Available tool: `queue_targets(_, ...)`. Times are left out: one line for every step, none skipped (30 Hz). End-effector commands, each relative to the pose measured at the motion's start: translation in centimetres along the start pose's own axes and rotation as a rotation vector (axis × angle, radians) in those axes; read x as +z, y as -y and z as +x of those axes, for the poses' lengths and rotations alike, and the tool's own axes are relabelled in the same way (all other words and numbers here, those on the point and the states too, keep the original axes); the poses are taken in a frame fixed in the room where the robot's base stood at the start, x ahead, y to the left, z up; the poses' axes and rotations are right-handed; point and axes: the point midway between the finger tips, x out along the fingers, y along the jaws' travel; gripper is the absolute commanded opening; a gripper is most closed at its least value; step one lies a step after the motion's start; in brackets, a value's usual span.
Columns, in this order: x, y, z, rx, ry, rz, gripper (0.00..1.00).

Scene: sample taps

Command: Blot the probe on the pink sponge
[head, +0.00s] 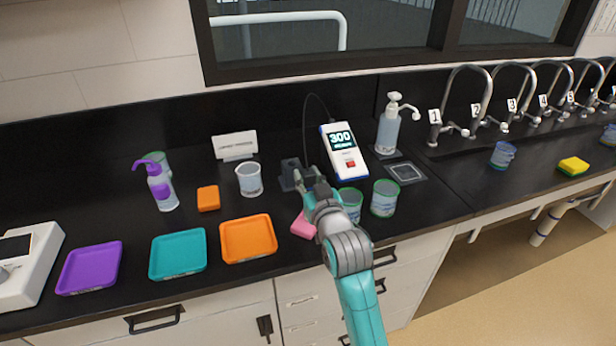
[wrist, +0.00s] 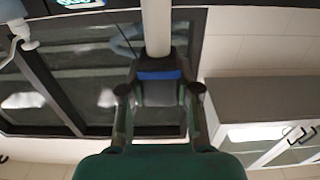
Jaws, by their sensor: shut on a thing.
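The pink sponge (head: 301,226) lies on the black counter, just right of the orange tray, partly hidden behind my arm. My gripper (head: 305,181) is above the counter, farther back than the sponge and apart from it. In the wrist view my gripper (wrist: 160,95) is shut on the probe (wrist: 160,75), a dark grip with a blue band and a pale shaft. The probe's tip is not visible. In the head view the probe is too small or hidden to make out. A dark holder block (head: 289,173) stands beside the fingers.
The meter (head: 343,151) reading 300 stands behind right, with a black cable looping left. Green-rimmed beakers (head: 384,198) stand close right of my arm; a clear beaker (head: 249,180) stands left. Orange (head: 248,258), teal (head: 178,275) and purple (head: 90,287) trays line the front left. Numbered taps are right.

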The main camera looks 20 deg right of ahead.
Motion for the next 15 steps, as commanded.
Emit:
queue_targets(0.05,0.00,0.00,0.000,0.000,0.000,0.01)
queue_targets(0.09,0.00,0.00,0.000,0.000,0.000,0.01)
queue_targets(0.13,0.00,0.00,0.000,0.000,0.000,0.01)
queue_targets(0.16,0.00,0.00,0.000,0.000,0.000,0.01)
queue_targets(0.20,0.00,0.00,0.000,0.000,0.000,0.01)
queue_targets(0.24,0.00,0.00,0.000,0.000,0.000,0.01)
queue_targets(0.27,0.00,0.00,0.000,0.000,0.000,0.01)
queue_targets(0.30,0.00,0.00,0.000,0.000,0.000,0.01)
queue_targets(0.35,0.00,0.00,0.000,0.001,0.000,0.01)
queue_targets(0.38,0.00,0.00,0.000,0.001,0.000,0.01)
queue_targets(0.41,0.00,0.00,0.000,0.001,0.000,0.01)
queue_targets(0.45,0.00,0.00,0.000,0.001,0.000,0.01)
queue_targets(0.49,0.00,0.00,0.000,0.001,0.000,0.01)
queue_targets(0.52,0.00,0.00,0.000,0.001,0.000,0.01)
queue_targets(0.56,0.00,0.00,0.000,0.001,0.000,0.01)
